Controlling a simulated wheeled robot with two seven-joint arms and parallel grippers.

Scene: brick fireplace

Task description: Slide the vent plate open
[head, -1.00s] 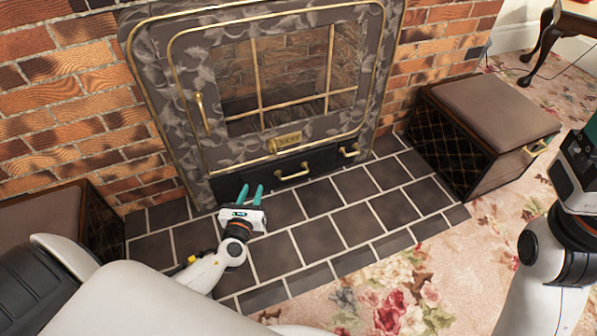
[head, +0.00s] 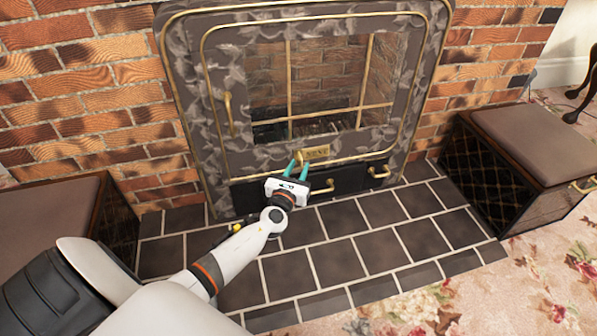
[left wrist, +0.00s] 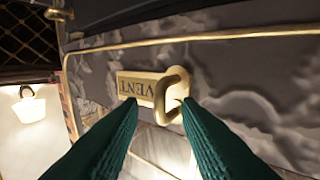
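The brass vent plate (head: 318,153) sits on the lower frame of the stove front, with a small raised brass handle at its left end. In the left wrist view the plate (left wrist: 134,88) shows its lettering upside down, and the handle (left wrist: 174,80) is a rectangular loop. My left gripper (head: 298,167) is open and empty, just below and in front of the plate's left end. In the left wrist view its two green fingertips (left wrist: 158,105) are apart, with the handle ahead between them. Contact cannot be told. My right gripper is out of view.
The glazed stove door has a brass handle (head: 228,113) at left. Below the plate is a dark drawer strip with brass pulls (head: 379,172). A tiled hearth (head: 360,232) lies in front. Padded boxes stand left (head: 45,215) and right (head: 530,140).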

